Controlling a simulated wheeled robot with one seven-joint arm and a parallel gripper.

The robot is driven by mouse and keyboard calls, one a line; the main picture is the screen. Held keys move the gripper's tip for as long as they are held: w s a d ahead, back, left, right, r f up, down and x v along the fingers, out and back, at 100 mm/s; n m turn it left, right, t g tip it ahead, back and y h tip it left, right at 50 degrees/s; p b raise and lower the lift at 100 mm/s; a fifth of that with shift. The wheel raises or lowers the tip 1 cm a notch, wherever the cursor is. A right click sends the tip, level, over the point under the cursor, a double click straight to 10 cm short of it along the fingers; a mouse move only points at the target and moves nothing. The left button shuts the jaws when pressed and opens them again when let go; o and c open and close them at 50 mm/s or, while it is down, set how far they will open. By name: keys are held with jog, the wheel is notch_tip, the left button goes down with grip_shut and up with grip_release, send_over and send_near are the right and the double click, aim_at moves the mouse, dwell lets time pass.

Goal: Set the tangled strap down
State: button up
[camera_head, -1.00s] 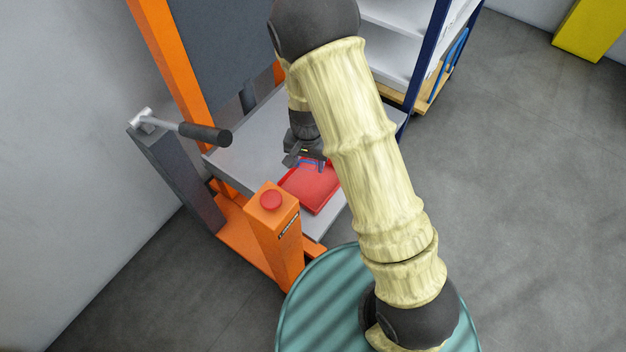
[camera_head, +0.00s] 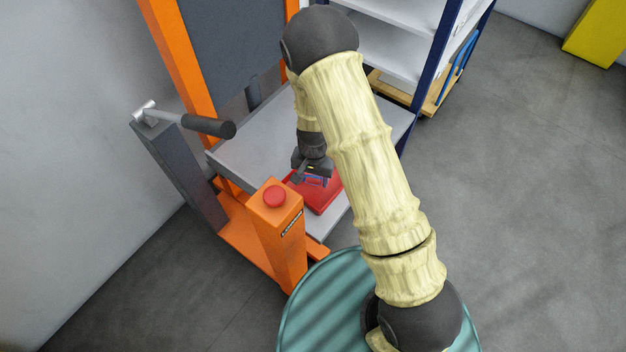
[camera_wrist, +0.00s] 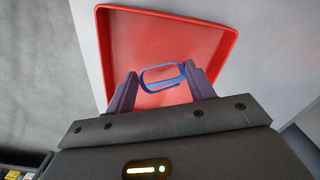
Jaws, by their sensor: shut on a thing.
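The tangled strap (camera_wrist: 162,88) is a blue loop between the fingertips of my gripper (camera_wrist: 162,86) in the wrist view. My gripper is shut on it. A red tray (camera_wrist: 125,48) with a raised rim lies behind and below the strap in that view. In the head view my gripper (camera_head: 315,179) points down at the red tray (camera_head: 326,194), and a bit of blue shows at its tips. I cannot tell whether the strap touches the tray floor. My arm hides part of the tray's right side.
The tray sits on a grey platform (camera_head: 250,150) of an orange-framed machine. An orange post with a red button (camera_head: 274,196) stands close in front of the tray. A lever with a black grip (camera_head: 208,126) sticks out at left. A shelf rack (camera_head: 395,55) stands behind.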

aim_at(313, 177)
jog(key=shift+f, duration=0.7)
jog(key=shift+f, duration=0.15)
jog(key=o, duration=0.9)
notch_tip(313, 177, up, 12)
jog(key=p, duration=0.3)
jog(key=shift+r, duration=0.2)
